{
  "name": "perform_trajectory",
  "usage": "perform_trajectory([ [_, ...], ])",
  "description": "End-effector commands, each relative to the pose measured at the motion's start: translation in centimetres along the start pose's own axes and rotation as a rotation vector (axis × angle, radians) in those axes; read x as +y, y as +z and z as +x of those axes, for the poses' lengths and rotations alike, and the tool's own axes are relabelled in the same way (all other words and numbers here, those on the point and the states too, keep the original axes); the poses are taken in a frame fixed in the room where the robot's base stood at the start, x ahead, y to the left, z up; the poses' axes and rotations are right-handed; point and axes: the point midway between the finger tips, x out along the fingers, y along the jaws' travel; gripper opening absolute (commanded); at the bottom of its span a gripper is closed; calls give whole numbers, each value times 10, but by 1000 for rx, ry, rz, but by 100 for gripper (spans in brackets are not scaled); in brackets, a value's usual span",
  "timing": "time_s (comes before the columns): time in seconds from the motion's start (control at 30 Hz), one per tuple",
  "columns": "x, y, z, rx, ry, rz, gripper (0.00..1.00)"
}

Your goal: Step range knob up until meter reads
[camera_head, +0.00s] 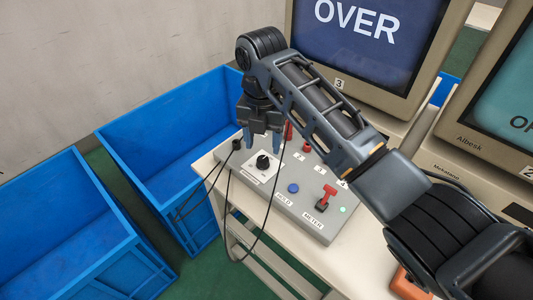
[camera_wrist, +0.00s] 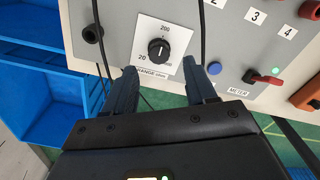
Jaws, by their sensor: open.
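The range knob (camera_wrist: 158,49) is a black round knob on a white dial plate (camera_wrist: 146,29) marked 20 and 200; a third mark on the right is hard to read. Its white pointer line appears to point roughly up, towards 200. In the head view the knob (camera_head: 263,162) sits on the grey panel (camera_head: 300,215). My gripper (camera_wrist: 160,67) is open and empty, its fingertips apart just below the knob, one to each side. In the head view my gripper (camera_head: 263,142) hangs over the panel beside the knob. The screen (camera_head: 360,32) reads OVER.
A red METER lever (camera_head: 327,195), a blue button (camera_head: 293,188) and a green light (camera_head: 342,210) sit right of the knob. Black cables (camera_head: 228,190) run from the panel past the knob. Blue bins (camera_head: 70,235) stand left; another monitor (camera_head: 500,100) stands right.

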Motion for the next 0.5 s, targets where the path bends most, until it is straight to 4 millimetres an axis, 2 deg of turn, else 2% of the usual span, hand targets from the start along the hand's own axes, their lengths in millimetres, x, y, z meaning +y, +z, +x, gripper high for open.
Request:
perform_trajectory([
  [0.1, 0, -1, 20, 3, 0, 1, 56],
  [0.23, 0, -1, 37, 1, 0, 2, 56],
  [0.5, 0, 0, 52, 0, 1, 1, 56],
])
